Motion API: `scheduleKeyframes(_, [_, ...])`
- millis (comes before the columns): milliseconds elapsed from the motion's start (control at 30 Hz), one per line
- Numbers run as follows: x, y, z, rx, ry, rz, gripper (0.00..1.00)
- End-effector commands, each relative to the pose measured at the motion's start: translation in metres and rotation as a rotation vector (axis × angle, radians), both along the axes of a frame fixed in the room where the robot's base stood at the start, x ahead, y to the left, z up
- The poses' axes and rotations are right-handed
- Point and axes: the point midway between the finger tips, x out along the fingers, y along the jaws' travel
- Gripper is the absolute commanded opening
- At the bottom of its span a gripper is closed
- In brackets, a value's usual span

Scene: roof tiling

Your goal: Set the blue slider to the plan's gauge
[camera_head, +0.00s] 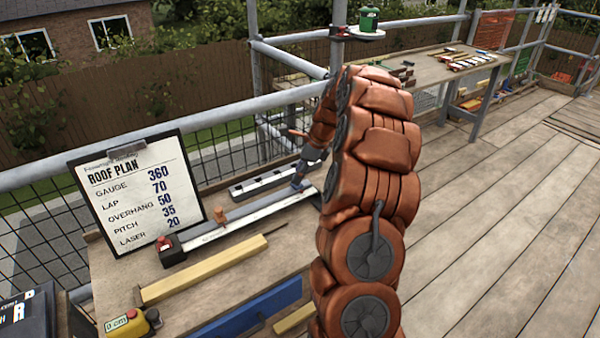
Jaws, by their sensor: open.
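The roof plan (137,190) is on a clipboard at the left of the bench and reads gauge 360, lap 70, overhang 50, pitch 35, laser 20. A long pale rule (250,218) lies on the bench, with a dark and red block (170,250) at its near end. The blue slider (299,183) is toward its far end; its exact reading is too small to tell. My gripper (303,170) is open, pointing down close over the slider. Whether it touches the slider cannot be told. My arm hides the rule's far end.
A small orange piece (220,216) stands beside the rule. A yellow wooden bar (205,275), a blue bar (248,312) and a yellow tape measure (132,324) lie nearer. Scaffold rails run behind the bench (110,270). Another table (425,68) stands farther back; the deck at right is clear.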

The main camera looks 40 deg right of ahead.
Motion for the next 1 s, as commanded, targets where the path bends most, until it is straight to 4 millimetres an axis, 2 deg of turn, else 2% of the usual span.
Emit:
scheduleKeyframes(167, [-0.004, -0.005, 0.016, -0.003, -0.004, -0.002, 0.51])
scheduleKeyframes(600, [-0.028, -0.025, 0.090, -0.003, -0.003, -0.003, 0.51])
scheduleKeyframes(800, [-0.034, -0.029, 0.106, 0.000, 0.000, -0.001, 0.51])
scheduleKeyframes(1000, [-0.035, -0.030, 0.110, 0.000, 0.000, -0.001, 0.51])
